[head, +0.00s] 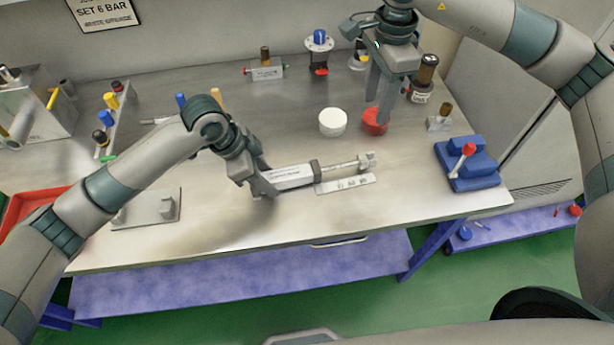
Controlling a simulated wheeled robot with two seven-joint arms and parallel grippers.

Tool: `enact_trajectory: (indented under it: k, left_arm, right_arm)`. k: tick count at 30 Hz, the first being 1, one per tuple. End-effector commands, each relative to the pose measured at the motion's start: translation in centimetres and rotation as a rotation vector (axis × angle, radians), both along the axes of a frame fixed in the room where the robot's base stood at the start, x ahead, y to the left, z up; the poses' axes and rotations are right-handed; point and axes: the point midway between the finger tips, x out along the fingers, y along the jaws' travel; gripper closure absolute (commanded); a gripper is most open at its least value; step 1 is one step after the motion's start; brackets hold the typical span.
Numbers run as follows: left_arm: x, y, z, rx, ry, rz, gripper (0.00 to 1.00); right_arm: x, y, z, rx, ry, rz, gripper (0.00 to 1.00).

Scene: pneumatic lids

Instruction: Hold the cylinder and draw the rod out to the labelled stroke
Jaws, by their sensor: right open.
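The cylinder (293,176) is a pale tube lying on the bench at the middle, with a dark band at its right end. Its rod (337,168) runs right from it to a metal end piece (366,161). A pale scale plate with labels (345,184) lies just in front of the rod. My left gripper (264,186) is at the cylinder's left end, its fingers around it and apparently shut on it; the far finger is partly hidden. My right gripper (379,104) is open and empty, pointing down over the bench behind the rod, above a red round cap (374,122).
A white round cap (332,122) stands left of the red one. A blue vice with a red-knobbed lever (470,165) is at the right. Small fittings stand along the back. A metal plate with a block (150,208) lies at the front left.

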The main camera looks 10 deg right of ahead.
Motion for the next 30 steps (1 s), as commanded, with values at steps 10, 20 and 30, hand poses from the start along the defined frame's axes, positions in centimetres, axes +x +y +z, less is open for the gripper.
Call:
enact_trajectory:
  k: [10, 20, 30]
  left_arm:
    - [0.0, 0.0, 0.1, 0.000, -0.001, 0.000, 0.47]
    - [0.0, 0.9, 2.3, 0.000, -0.003, 0.000, 0.47]
    - [-0.1, 3.0, 7.7, -0.001, -0.005, 0.000, 0.47]
  right_arm:
    - [0.0, 0.0, 0.0, 0.000, 0.000, 0.000, 0.56]
    - [0.0, 0.0, 0.0, 0.000, 0.000, 0.000, 0.56]
    - [0.0, 0.0, 0.0, 0.000, 0.000, 0.000, 0.56]
